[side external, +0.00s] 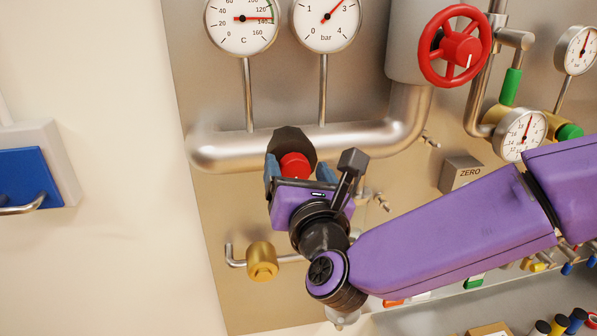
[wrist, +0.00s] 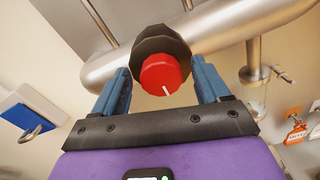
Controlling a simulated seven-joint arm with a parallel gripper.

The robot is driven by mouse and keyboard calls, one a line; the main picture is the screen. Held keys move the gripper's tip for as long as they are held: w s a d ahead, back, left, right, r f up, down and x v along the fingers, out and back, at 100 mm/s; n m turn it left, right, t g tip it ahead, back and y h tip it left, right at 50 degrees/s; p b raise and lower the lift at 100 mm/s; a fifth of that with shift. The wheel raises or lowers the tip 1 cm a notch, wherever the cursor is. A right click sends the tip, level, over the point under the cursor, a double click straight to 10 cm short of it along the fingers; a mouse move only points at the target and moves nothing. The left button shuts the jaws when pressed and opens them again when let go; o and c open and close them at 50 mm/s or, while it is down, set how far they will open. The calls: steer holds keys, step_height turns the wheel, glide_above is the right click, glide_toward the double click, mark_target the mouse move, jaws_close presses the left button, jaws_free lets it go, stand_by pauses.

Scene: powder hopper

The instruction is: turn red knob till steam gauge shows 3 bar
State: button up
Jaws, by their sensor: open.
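The red knob (side external: 294,166) sits on a dark collar under the large steel pipe. In the wrist view the red knob (wrist: 160,72) shows a white mark pointing down and slightly right. My gripper (side external: 298,176) is open, with its blue fingers on either side of the knob. In the wrist view my gripper (wrist: 161,78) has visible gaps between both fingers and the knob. A round bar gauge (side external: 326,22) stands above the pipe; its needle points upper right, between the top and the 3. Its top is cut off, and no steam label is legible.
A temperature gauge (side external: 242,22) stands left of the bar gauge. A red handwheel (side external: 455,46), a smaller gauge (side external: 520,134) and a ZERO block (side external: 461,173) are to the right. A brass fitting (side external: 262,261) is below my gripper. The pipe (side external: 240,150) runs close above the knob.

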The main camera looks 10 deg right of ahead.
steer(key=c, duration=1)
steer(key=shift+d+m, duration=0.1)
steer(key=shift+m, duration=2.2)
steer(key=shift+c, duration=0.2)
steer(key=o, duration=1)
steer(key=shift+o, duration=0.2)
steer(key=shift+s, duration=0.15)
steer(key=s, duration=1.7)
steer(key=shift+s, duration=0.15)
